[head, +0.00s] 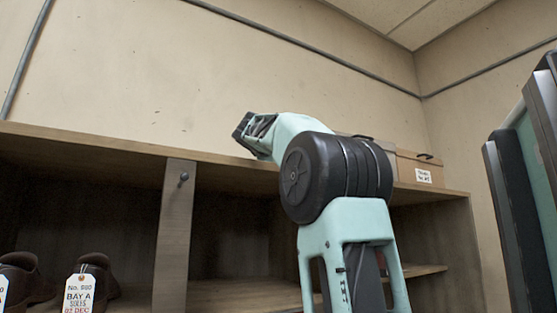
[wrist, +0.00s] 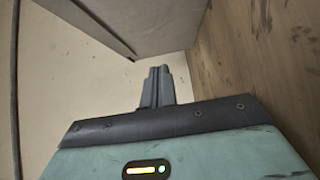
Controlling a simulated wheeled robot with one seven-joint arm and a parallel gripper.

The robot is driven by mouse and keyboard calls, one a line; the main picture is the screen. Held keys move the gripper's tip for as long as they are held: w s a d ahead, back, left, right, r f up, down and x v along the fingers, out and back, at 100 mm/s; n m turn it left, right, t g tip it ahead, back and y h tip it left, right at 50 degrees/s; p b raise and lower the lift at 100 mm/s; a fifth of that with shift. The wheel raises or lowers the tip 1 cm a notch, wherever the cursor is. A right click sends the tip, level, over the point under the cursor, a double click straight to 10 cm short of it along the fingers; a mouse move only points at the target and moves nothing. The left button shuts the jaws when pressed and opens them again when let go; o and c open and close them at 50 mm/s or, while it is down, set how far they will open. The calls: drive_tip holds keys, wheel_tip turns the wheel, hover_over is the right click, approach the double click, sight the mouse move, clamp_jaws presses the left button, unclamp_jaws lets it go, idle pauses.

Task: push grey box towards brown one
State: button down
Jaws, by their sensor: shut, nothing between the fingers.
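The brown box (head: 421,170) sits on top of the shelf unit at the right, with a white label and a dark handle on its lid. A greyer box (head: 384,145) stands just left of it, mostly hidden behind my arm. My gripper (head: 243,128) is over the shelf top, left of both boxes. In the wrist view my gripper (wrist: 160,70) is shut and empty. Its fingertips point at a box (wrist: 165,25), seemingly the grey one, close to its lower edge. I cannot tell whether they touch it.
The wooden shelf top (wrist: 260,60) runs along the right of the wrist view, and the wall (wrist: 65,100) is at the left. Below, brown shoes (head: 95,265) with a tag (head: 78,294) stand in a cubby. A dark-framed machine (head: 510,200) is at the far right.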

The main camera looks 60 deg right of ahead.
drive_tip(key=shift+s+a+f+b, duration=0.3)
drive_tip(key=b+v, duration=0.3)
drive_tip(key=v, duration=0.3)
drive_tip(key=shift+a, duration=0.3)
drive_tip(key=shift+s+a+r+b, duration=0.15)
drive_tip(key=shift+a+b, duration=0.2)
drive_tip(key=shift+a, duration=0.2)
